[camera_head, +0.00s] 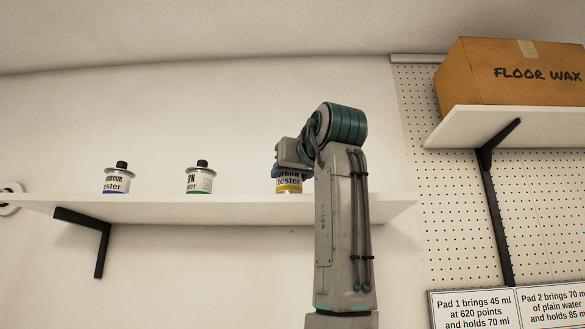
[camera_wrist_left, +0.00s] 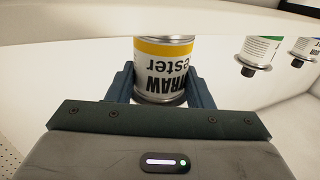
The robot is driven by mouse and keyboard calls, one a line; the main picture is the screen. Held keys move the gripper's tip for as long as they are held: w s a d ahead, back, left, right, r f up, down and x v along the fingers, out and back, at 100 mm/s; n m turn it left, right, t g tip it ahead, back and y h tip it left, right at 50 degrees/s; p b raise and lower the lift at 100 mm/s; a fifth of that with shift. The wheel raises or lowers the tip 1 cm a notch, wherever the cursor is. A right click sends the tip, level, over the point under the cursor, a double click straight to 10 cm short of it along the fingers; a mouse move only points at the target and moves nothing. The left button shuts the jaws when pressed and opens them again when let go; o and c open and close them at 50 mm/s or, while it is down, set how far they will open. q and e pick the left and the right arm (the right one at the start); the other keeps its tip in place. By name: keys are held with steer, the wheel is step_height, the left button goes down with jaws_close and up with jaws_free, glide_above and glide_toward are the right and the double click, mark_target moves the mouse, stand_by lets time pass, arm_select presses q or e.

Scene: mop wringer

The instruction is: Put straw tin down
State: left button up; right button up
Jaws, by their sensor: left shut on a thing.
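The straw tin (camera_head: 289,187) is a white tin with a yellow band and "tester" on its label. It is at the right part of the white wall shelf (camera_head: 230,208), its base at the line of the shelf's front edge. I cannot tell whether it touches the board. My left gripper (camera_head: 288,172) is shut on it near its top. In the left wrist view, which is upside down, the straw tin (camera_wrist_left: 163,62) sits between the two blue fingers (camera_wrist_left: 160,88). Its top is partly hidden. My right gripper is not in view.
A tin with a blue band (camera_head: 116,182) and one with a green band (camera_head: 200,182) stand to the left on the same shelf, with free room between. A higher shelf (camera_head: 500,122) at right holds a floor wax box (camera_head: 515,72). Signs (camera_head: 475,308) hang below.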

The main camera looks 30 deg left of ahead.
arm_select(q)
steer(key=o, duration=1)
steer(key=shift+o, duration=0.2)
steer(key=shift+d, duration=0.1)
steer(key=shift+r, duration=0.1)
steer(key=shift+s+d+b, duration=0.2)
steer(key=shift+b, duration=0.1)
steer(key=b+v, duration=0.4)
steer(key=v, duration=0.7)
